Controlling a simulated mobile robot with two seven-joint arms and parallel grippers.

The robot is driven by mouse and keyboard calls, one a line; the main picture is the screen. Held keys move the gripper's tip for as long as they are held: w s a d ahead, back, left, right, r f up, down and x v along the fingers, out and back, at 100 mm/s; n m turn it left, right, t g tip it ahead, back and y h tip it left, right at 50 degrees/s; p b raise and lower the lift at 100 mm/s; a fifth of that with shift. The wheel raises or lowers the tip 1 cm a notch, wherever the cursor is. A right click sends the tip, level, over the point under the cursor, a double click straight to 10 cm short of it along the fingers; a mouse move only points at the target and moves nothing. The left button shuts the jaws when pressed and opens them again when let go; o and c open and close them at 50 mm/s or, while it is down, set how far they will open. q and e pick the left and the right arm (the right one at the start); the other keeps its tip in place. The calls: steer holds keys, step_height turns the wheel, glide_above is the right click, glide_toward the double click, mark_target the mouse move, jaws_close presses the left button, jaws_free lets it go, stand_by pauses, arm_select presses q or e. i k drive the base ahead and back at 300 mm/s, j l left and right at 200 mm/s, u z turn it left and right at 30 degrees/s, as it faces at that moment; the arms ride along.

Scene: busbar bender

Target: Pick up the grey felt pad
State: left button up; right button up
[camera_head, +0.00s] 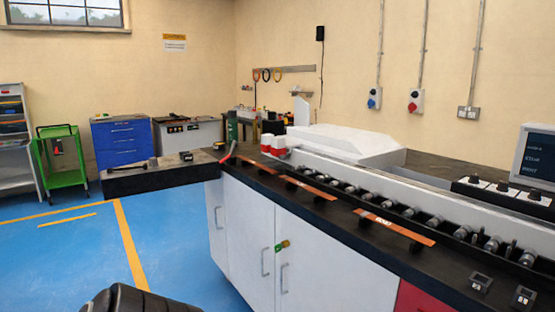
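I cannot make out a grey felt pad anywhere in the head view. The black-topped bench (330,232) with white doors runs from the middle to the right. Neither of my grippers shows. A dark rounded part at the bottom left edge seems to be mine, and no fingers are visible on it.
Copper-coloured bars (394,226) lie along the bench beside a row of rollers (410,212). Small dark blocks (480,282) sit near its front. A dark side surface (150,182) juts left. A green cart (62,158) and blue drawers (120,143) stand behind. Blue floor at left is clear.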

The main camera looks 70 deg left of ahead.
mark_target(154, 161)
steer(key=u, duration=3)
